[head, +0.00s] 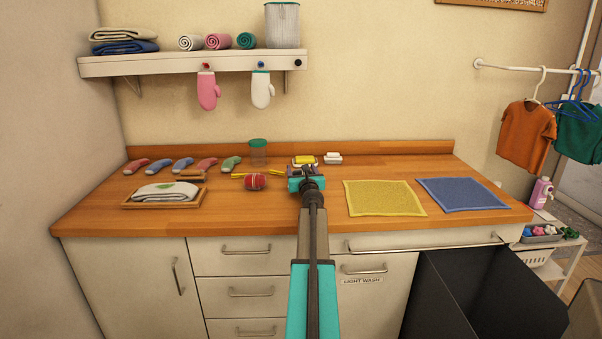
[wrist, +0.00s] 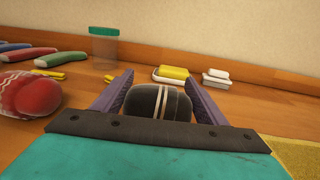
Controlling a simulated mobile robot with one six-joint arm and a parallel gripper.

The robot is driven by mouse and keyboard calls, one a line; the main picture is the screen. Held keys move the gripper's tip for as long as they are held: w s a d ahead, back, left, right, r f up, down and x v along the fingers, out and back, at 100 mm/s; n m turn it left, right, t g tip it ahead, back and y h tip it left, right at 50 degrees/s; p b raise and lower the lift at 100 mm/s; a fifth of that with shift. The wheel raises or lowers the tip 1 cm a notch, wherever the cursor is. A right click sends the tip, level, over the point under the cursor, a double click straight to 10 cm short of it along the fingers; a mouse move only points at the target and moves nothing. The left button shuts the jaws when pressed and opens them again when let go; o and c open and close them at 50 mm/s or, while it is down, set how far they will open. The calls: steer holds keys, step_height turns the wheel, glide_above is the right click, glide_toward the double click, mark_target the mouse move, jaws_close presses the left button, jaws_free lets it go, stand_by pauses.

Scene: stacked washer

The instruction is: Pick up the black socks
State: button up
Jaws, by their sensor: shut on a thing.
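The black socks (wrist: 146,101) are a dark rolled bundle with pale stripes, seen in the wrist view between the two purple fingers. My gripper (wrist: 158,95) is shut on them. The socks appear at or just above the wooden counter; I cannot tell whether they touch it. In the head view my gripper (head: 308,172) is over the middle of the counter, and the socks are mostly hidden behind it.
A red rolled bundle (head: 255,181) lies just left of my gripper. Soap dishes (head: 304,161) and a green-lidded jar (head: 258,153) stand behind. A yellow cloth (head: 384,198) and a blue cloth (head: 461,194) lie right. A wooden tray (head: 131,205) holds a folded towel at left.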

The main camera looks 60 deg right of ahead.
step_height(320, 180, up, 2)
steer(key=shift+p, duration=0.45)
steer(key=shift+r+p, duration=0.3)
steer(key=shift+r, duration=0.2)
steer(key=v, duration=1)
steer(key=r+v, duration=0.1)
steer(key=v, duration=0.5)
steer(key=shift+s+d, duration=0.3)
